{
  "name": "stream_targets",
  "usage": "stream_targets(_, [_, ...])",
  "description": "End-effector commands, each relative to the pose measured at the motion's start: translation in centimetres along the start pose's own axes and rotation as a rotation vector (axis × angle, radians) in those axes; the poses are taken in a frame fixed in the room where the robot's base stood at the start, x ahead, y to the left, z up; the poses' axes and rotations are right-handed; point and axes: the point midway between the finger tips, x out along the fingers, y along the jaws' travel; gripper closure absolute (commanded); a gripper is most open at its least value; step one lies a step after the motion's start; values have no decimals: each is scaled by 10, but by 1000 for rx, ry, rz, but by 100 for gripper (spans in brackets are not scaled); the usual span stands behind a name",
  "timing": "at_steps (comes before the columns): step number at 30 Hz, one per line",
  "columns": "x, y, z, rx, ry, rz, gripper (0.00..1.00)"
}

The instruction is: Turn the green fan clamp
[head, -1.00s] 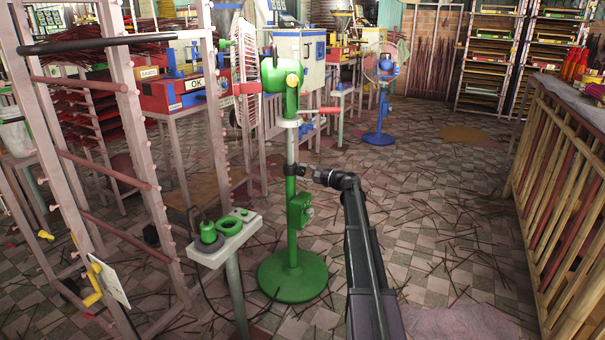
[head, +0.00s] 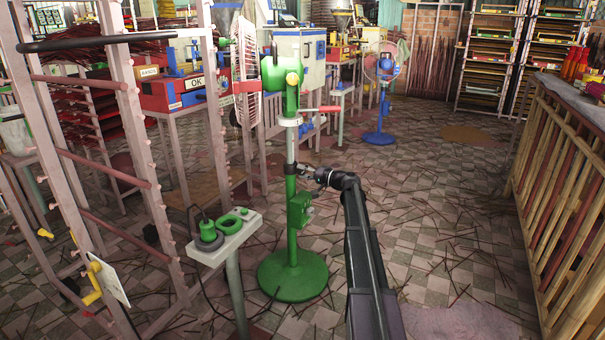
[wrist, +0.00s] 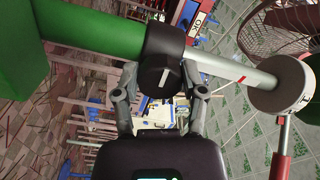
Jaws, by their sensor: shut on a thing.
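The green fan (head: 281,73) stands upright on a green pole and round base (head: 293,276). Its clamp, a black collar with a round knob (wrist: 160,78), sits on the pole where the green tube meets the thinner silver tube. The clamp also shows in the head view (head: 291,168). My gripper (wrist: 154,88) reaches in from the right and is shut on the clamp knob, one finger on each side. A pale mark on the knob face shows in the wrist view. In the head view my gripper (head: 306,173) partly covers the clamp's right side.
A small pedestal (head: 227,241) with green controls stands left of the fan. A pink rack (head: 130,110) is further left. A red handle (head: 322,110) juts from the pole above my gripper. A blue fan (head: 380,105) stands behind. Open stick-strewn floor lies to the right.

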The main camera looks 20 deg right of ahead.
Motion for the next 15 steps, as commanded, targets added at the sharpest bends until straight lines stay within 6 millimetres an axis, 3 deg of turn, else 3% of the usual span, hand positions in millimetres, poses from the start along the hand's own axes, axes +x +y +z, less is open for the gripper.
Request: stream_targets(15, [3,-1,4,-87,-9,-3,93])
